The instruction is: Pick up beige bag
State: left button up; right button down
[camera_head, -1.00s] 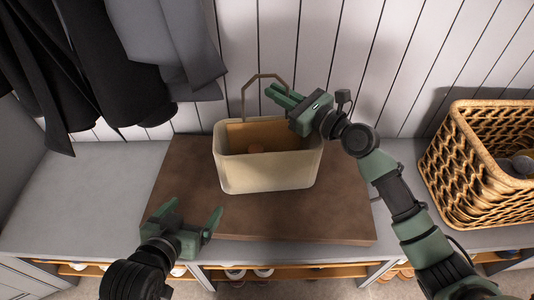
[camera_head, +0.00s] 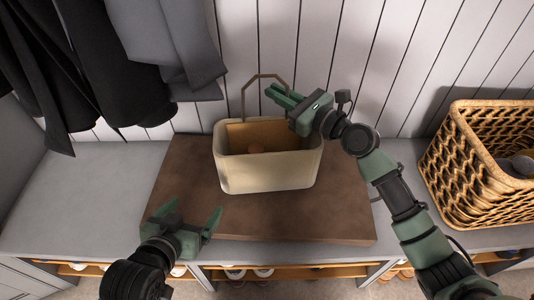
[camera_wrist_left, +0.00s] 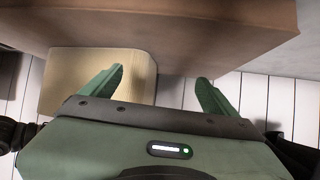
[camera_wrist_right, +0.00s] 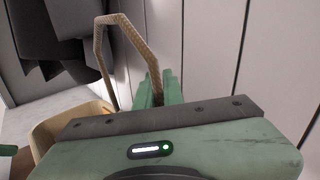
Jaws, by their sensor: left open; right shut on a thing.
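The beige bag (camera_head: 268,172) stands upright and open on the brown board of the bench, its handle raised behind it. A small brownish thing shows inside it. My right gripper (camera_head: 272,90) is shut on the bag's handle (camera_head: 245,93), at its right side. In the right wrist view the handle (camera_wrist_right: 128,35) arches up from the closed fingers (camera_wrist_right: 158,88). My left gripper (camera_head: 193,213) is open and empty, in front of the bag and to its left, apart from it. In the left wrist view the bag (camera_wrist_left: 100,75) shows beyond the open fingers (camera_wrist_left: 160,82).
A wicker basket (camera_head: 455,170) stands on the bench at the right. Dark and grey coats (camera_head: 175,50) hang at the left against the white panelled wall (camera_head: 400,50). The brown board (camera_head: 180,170) has free room left of the bag. Shoes sit on shelves below.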

jog(key=shift+r, duration=0.1)
dwell(0.5)
pick_arm(q)
jog(key=shift+s+f, duration=0.1)
jog(key=shift+s, duration=0.05)
jog(key=shift+s+a+f+g+y+p, duration=0.5)
jog(key=shift+s+a+f+g+p, duration=1.1)
jog(key=shift+s, duration=1.65)
jog(key=shift+s+a+f+g+y+p, duration=0.5)
jog(key=shift+s+a+f+g+p, duration=0.4)
jog(key=shift+s+g, duration=1.9)
pick_arm(e)
jog(key=shift+s+r, duration=0.5)
jog(key=shift+r, duration=3.1)
pick_arm(q)
notch_tip(320, 180, down, 18)
jog(key=s+p, duration=0.1)
jog(key=p, duration=0.4)
jog(key=shift+d+r, duration=0.2)
jog(key=shift+d, duration=0.2)
pick_arm(e)
jog(key=s+a, duration=0.1)
jog(key=s, duration=1.8)
jog(key=shift+a, duration=0.2)
pick_arm(q)
jog(key=shift+s, duration=0.1)
pick_arm(e)
jog(key=shift+f, duration=0.1)
